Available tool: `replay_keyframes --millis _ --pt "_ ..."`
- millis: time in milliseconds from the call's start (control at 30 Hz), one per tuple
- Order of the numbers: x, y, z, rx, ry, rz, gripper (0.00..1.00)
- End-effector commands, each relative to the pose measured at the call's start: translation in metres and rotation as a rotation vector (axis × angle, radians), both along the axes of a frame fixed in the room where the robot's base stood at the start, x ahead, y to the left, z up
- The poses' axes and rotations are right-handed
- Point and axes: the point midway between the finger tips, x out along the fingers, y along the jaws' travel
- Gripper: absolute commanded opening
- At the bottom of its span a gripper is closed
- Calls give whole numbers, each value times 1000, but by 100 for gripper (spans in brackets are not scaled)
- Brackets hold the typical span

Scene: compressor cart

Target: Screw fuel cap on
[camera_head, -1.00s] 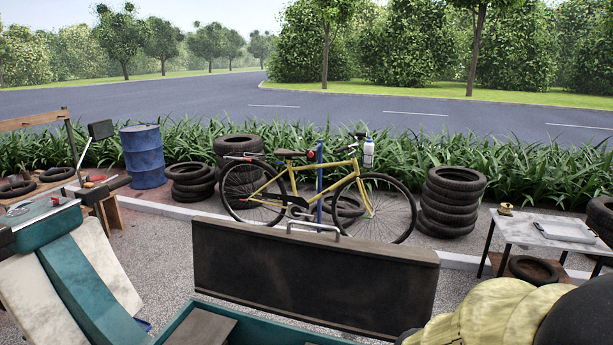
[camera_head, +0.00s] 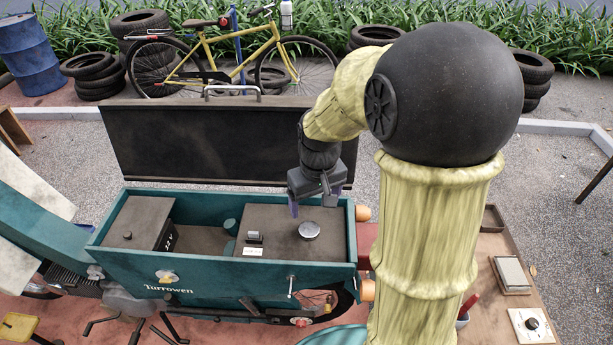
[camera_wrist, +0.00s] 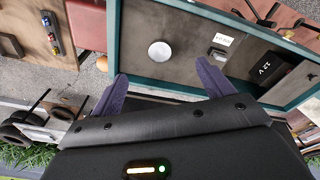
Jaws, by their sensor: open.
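A round silver disc that looks like the fuel cap (camera_head: 309,230) lies on the dark top of the right-hand block inside the teal cart box (camera_head: 222,275). In the wrist view the same cap (camera_wrist: 160,51) shows as a pale disc just beyond and between my fingertips. I cannot tell whether it is threaded on or only resting. My gripper (camera_head: 311,206) hangs near the box's back edge, with purple fingers pointing down. In the wrist view my gripper (camera_wrist: 162,72) is open and empty, its fingers spread apart.
The raised dark lid (camera_head: 215,145) stands behind the box. A small switch (camera_head: 255,237) and a white label sit left of the cap. A black battery-like box (camera_head: 166,236) is at the left. A wooden bench (camera_head: 490,260) with small items stands at the right.

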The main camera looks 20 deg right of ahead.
Motion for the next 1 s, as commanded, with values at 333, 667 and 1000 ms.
replay_keyframes --millis 333,667,1000 --pt "60 -1 11 -6 99 133 80" --pt "62 -1 13 -6 105 140 80" --pt "61 -1 -10 -5 108 140 80"
